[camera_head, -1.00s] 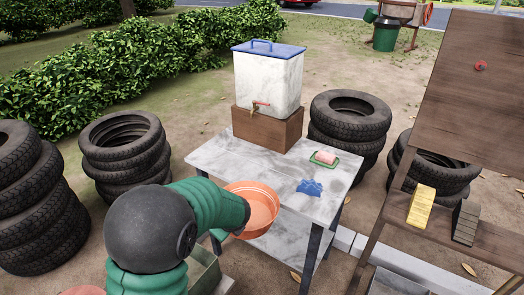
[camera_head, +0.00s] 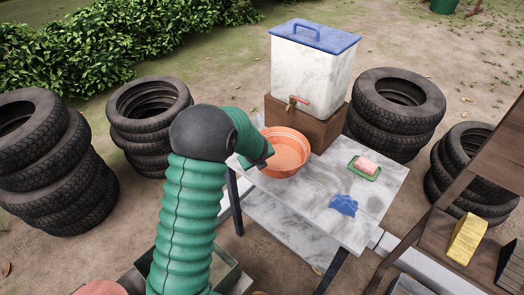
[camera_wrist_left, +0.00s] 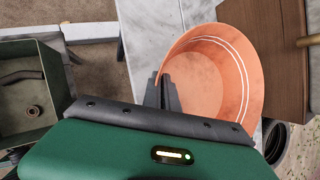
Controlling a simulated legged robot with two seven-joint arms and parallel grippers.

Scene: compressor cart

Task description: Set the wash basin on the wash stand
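The orange wash basin (camera_head: 287,152) is upright over the back left part of the wash stand (camera_head: 310,205), in front of the wooden block under the tap. I cannot tell whether its base touches the grey top. My left gripper (camera_head: 268,154) is at the basin's left rim. In the left wrist view, the dark fingers (camera_wrist_left: 162,93) pinch the rim of the basin (camera_wrist_left: 205,75); the fingertips are partly hidden. My right gripper is not in view.
A white water container (camera_head: 312,70) with a blue lid and tap stands on the block (camera_head: 325,130). Pink soap on a green dish (camera_head: 364,168) and a blue cloth (camera_head: 343,205) lie on the stand's right part. Tyre stacks (camera_head: 150,120) and a wooden shelf (camera_head: 440,235) surround it.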

